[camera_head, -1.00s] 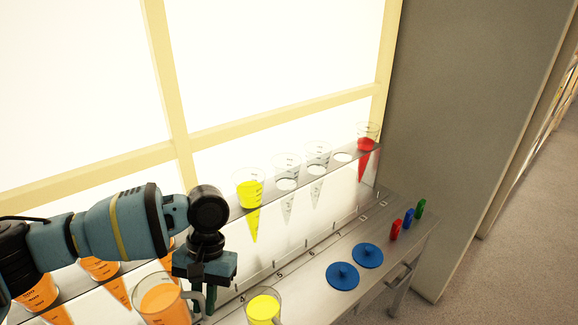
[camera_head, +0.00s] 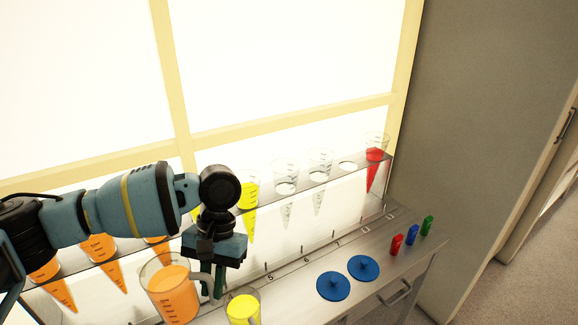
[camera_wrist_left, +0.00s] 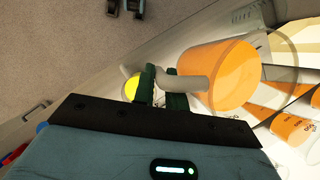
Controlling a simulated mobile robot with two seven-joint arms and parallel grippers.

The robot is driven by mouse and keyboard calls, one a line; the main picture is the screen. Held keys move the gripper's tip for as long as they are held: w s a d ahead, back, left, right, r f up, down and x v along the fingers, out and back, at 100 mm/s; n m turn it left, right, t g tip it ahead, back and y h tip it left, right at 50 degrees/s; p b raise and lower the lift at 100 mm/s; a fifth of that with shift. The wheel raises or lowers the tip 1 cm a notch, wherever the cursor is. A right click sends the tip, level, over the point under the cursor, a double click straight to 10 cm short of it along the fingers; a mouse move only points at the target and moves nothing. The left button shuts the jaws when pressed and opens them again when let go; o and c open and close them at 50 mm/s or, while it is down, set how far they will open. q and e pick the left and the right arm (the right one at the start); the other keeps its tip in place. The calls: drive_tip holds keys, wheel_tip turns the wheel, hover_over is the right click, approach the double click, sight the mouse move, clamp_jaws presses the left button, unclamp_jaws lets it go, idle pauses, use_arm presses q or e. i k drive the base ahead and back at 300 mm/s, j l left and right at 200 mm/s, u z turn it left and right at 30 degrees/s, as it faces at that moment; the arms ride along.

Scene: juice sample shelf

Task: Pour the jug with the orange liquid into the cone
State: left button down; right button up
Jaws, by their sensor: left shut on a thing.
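The clear jug with orange liquid (camera_head: 172,296) is upright in the head view. My left gripper (camera_head: 208,283) is shut on its handle, with the jug to the left of the fingers. In the left wrist view the dark green fingers (camera_wrist_left: 163,90) grip the handle of the jug (camera_wrist_left: 228,76). Two clear cones without coloured liquid, a nearer one (camera_head: 285,182) and a farther one (camera_head: 320,167), sit in the rack shelf (camera_head: 272,207). A yellow cone (camera_head: 250,215) is partly behind my wrist. Orange cones (camera_head: 100,250) are at the left, and a red cone (camera_head: 375,163) is at the far right.
A jug with yellow liquid (camera_head: 243,309) stands close right of the orange jug. Two blue discs, one nearer (camera_head: 333,286) and one farther (camera_head: 364,267), lie on the table. Red (camera_head: 397,245), blue (camera_head: 411,234) and green (camera_head: 427,226) pieces stand at its right end. An empty hole (camera_head: 348,165) is beside the red cone.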

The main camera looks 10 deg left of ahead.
sight(284, 172)
drive_tip(key=i+l+u, duration=0.1)
drive_tip(key=l, duration=0.25)
drive_tip(key=i+l+u, duration=0.15)
drive_tip(key=l, duration=0.25)
drive_tip(key=l+u, duration=0.1)
drive_tip(key=l, duration=0.25)
drive_tip(key=i+l+u, duration=0.15)
drive_tip(key=l, duration=0.3)
drive_tip(key=i+l+u, duration=0.15)
drive_tip(key=l, duration=0.35)
drive_tip(key=i+l+u, duration=0.15)
drive_tip(key=l, duration=0.35)
drive_tip(key=l+u, duration=0.15)
drive_tip(key=l, duration=0.35)
